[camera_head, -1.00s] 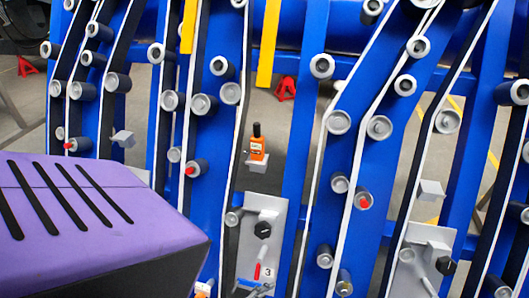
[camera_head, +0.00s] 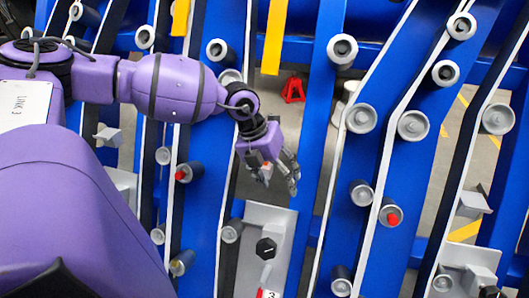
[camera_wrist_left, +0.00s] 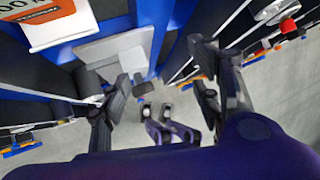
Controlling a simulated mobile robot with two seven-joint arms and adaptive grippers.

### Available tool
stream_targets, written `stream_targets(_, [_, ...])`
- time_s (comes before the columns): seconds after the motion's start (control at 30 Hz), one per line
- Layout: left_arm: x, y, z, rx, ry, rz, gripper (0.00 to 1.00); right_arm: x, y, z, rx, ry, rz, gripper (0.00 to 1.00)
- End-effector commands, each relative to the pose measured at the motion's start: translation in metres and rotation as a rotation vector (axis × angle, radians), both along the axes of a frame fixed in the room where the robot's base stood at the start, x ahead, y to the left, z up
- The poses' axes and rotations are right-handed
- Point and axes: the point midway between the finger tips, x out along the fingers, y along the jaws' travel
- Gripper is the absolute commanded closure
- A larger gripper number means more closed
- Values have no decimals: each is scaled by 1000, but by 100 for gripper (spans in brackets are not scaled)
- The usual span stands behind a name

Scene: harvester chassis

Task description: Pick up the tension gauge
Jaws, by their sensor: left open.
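The tension gauge, an orange body with a white printed label, shows close up in the left wrist view (camera_wrist_left: 60,22), cut off by the top left edge. In the head view my purple left arm and hand largely hide it; only a small orange-red spot shows at the hand. My left gripper (camera_head: 278,176) hangs in front of the gap between blue posts, above a grey plate with a black knob. In the left wrist view its two fingers (camera_wrist_left: 160,85) are spread with nothing between them. The gauge lies outside them, beyond the left finger. My right gripper is out of view.
Blue posts with belts and grey rollers (camera_head: 413,125) stand close on both sides of the hand. The grey plate (camera_head: 263,228) with a black knob sits just below it. A yellow strip (camera_head: 274,38) hangs above. A red stand (camera_head: 293,90) is on the floor behind.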

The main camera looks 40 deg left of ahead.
Motion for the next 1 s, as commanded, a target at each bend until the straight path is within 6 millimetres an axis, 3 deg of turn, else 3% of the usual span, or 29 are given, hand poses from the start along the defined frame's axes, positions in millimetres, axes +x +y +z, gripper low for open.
stream_targets(0.03, [9,26,18,109,-17,6,42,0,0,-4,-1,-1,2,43])
stream_targets(0.13, [17,65,53,265,-39,38,42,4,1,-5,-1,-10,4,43])
stream_targets(0.23, [21,89,78,364,-57,65,42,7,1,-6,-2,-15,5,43])
stream_targets(0.33, [23,101,88,409,-65,81,42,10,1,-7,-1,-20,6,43])
stream_targets(1.0, [56,116,28,414,-69,85,42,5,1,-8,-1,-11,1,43])
